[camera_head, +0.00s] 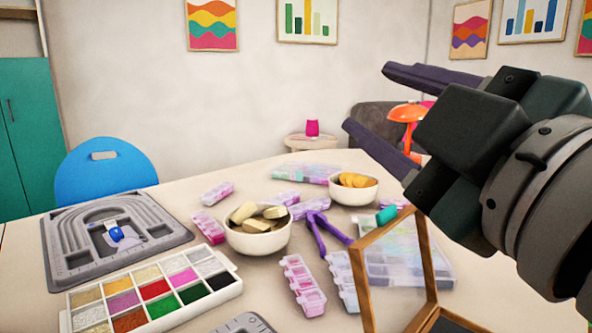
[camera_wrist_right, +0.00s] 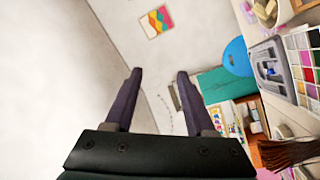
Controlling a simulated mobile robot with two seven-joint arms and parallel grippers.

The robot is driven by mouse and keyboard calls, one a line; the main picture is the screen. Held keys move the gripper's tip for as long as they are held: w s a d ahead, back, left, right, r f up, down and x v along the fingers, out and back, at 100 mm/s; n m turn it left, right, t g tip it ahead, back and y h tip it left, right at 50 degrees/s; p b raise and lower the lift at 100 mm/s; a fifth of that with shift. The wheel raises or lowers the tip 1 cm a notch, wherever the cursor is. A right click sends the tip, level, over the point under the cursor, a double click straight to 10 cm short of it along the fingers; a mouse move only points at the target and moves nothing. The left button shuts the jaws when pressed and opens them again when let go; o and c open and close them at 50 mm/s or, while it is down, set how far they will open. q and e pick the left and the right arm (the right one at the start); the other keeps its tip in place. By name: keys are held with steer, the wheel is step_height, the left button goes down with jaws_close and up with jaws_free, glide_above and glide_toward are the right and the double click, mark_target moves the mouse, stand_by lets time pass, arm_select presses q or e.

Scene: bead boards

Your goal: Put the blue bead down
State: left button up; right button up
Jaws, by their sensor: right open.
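The blue bead (camera_head: 117,234) rests on the grey bead board (camera_head: 70,262) at the left of the table, beside a small white piece in the board's middle. The board also shows small at the right edge of the right wrist view (camera_wrist_right: 287,80). My right gripper (camera_head: 365,98) is raised high above the right side of the table, well away from the bead. Its two dark fingers are apart with nothing between them, as the right wrist view also shows (camera_wrist_right: 158,75). My left gripper is not in view.
A white tray of coloured beads (camera_head: 232,287) lies before the board. Two bowls, one with beige pieces (camera_head: 258,241) and one with orange pieces (camera_head: 353,191), stand mid-table. Purple tongs (camera_head: 322,234), several small clear boxes and a wooden frame (camera_head: 365,290) crowd the right.

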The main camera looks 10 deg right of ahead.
steer(key=s+d+f+m+g+h, duration=0.2)
steer(key=s+d+f+m+g, duration=0.15)
steer(key=f, duration=0.45)
steer(key=s+d+f+m+g+h, duration=0.25)
steer(key=d+f+m+g, duration=0.2)
steer(key=f, duration=0.35)
steer(key=s+f+m+g, duration=0.1)
steer(key=s+f+g, duration=0.1)
steer(key=s, duration=0.3)
steer(key=s+f+m+g, duration=0.1)
steer(key=s+f+g, duration=0.2)
steer(key=s+f, duration=0.1)
steer(key=s+f+m+g+y, duration=0.1)
steer(key=s+f+g, duration=0.2)
steer(key=s, duration=0.3)
steer(key=shift+s+d+f+m, duration=0.2)
steer(key=shift+f+m, duration=0.1)
steer(key=shift+f, duration=0.1)
